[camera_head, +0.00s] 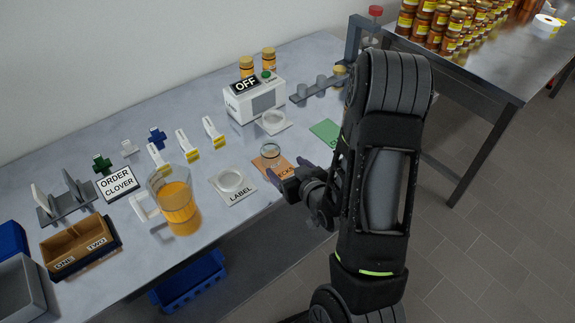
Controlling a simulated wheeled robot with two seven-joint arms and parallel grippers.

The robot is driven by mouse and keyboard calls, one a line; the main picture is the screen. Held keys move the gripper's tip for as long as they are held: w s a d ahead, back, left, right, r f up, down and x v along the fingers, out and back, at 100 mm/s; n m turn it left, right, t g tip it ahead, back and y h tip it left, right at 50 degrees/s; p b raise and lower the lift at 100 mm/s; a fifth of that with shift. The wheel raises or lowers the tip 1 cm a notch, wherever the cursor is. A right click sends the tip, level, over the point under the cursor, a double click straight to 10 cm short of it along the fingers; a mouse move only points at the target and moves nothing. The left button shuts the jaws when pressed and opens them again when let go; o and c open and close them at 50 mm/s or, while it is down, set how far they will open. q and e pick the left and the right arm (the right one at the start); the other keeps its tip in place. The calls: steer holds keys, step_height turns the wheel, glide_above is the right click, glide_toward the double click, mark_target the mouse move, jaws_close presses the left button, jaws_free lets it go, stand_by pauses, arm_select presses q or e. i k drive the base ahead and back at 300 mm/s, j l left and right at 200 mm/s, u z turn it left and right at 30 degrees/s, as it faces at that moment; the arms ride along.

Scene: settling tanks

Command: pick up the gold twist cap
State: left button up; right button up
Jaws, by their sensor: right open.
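A small gold round thing (339,71), which looks like the gold twist cap, is at the far end of the grey rack, close to my right arm's upper edge. Its lower part is hard to make out. My right gripper (287,174) is open and empty, low over the front edge of the table, beside the orange mat (268,163). An open, empty glass jar (271,152) stands on that mat, just beyond the fingers. The gripper is well apart from the gold thing. My left gripper is out of view.
A grey rack with round pieces (318,86) and a white box marked OFF (254,100) stand at the back. A green mat (326,131) is bare where visible.

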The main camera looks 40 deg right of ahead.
mark_target(340, 70)
steer(key=z, duration=1.25)
